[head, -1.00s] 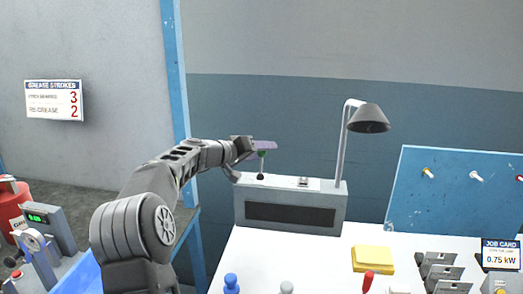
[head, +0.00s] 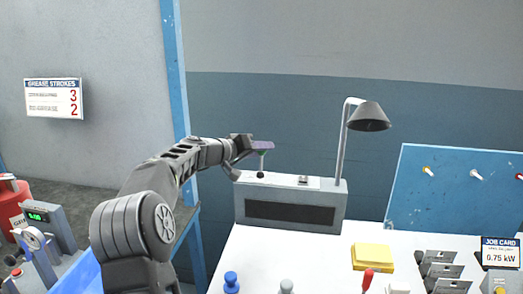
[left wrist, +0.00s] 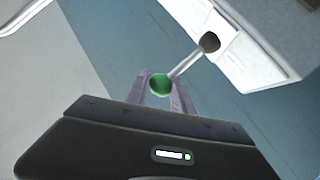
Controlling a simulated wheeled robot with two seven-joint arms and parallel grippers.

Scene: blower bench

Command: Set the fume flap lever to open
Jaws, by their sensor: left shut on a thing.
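The fume flap lever (head: 262,163) is a thin rod on a dark ball pivot, standing nearly upright on top of the grey fume box (head: 338,205). Its green knob (left wrist: 161,84) sits between my finger tips in the left wrist view, with the dark pivot (left wrist: 210,42) at the rod's other end. My left gripper (head: 263,146) comes in from the left above the box and is shut on the knob. In the head view the fingers mostly hide the knob. Any markings beside the lever are too small to read. My right gripper is not in view.
A lamp (head: 369,117) on a thin post rises at the box's right end. A blue board (head: 450,195) stands at right. The white bench (head: 320,260) holds a yellow block (head: 373,257) and several knobs; the surface just before the box is clear.

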